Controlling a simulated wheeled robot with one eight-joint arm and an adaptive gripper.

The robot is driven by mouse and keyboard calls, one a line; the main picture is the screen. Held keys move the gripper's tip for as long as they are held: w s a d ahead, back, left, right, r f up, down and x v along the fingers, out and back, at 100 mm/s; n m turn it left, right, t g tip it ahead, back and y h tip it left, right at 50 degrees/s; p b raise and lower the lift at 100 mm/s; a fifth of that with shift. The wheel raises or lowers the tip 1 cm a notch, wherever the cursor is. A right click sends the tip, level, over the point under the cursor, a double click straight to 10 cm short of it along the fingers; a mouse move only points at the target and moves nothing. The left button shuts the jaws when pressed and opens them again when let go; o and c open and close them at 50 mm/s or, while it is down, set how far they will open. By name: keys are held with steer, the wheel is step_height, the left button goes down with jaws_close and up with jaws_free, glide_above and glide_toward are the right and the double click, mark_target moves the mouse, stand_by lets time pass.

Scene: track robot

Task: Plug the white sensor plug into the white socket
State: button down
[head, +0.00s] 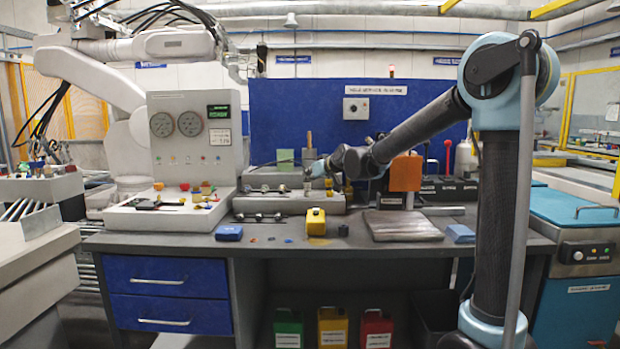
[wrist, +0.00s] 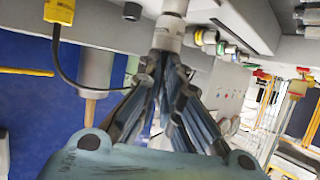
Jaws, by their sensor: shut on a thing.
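My gripper (wrist: 168,58) has its fingers closed around a pale grey-white cylindrical plug (wrist: 169,33) in the wrist view. A narrower grey round part (wrist: 175,7) lies in line with the plug's far end; I cannot tell whether the two are joined or which part is the white socket. In the head view my gripper (head: 313,171) is low over the grey fixture (head: 265,204) at the middle of the bench. The plug is too small there to make out clearly.
A row of connectors with coloured rings (wrist: 209,40) runs right beside the held plug. A yellow box (wrist: 59,11) with a black cable is at upper left; a yellow box (head: 316,222) also stands on the bench front. An orange block (head: 406,173) stands right of my gripper.

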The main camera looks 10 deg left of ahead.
steer(key=shift+f, duration=0.15)
steer(key=c, duration=2.2)
jaws_free()
steer(key=o, duration=0.5)
steer(key=shift+d, duration=0.1)
steer(key=v, duration=1.2)
steer(key=shift+f, duration=0.15)
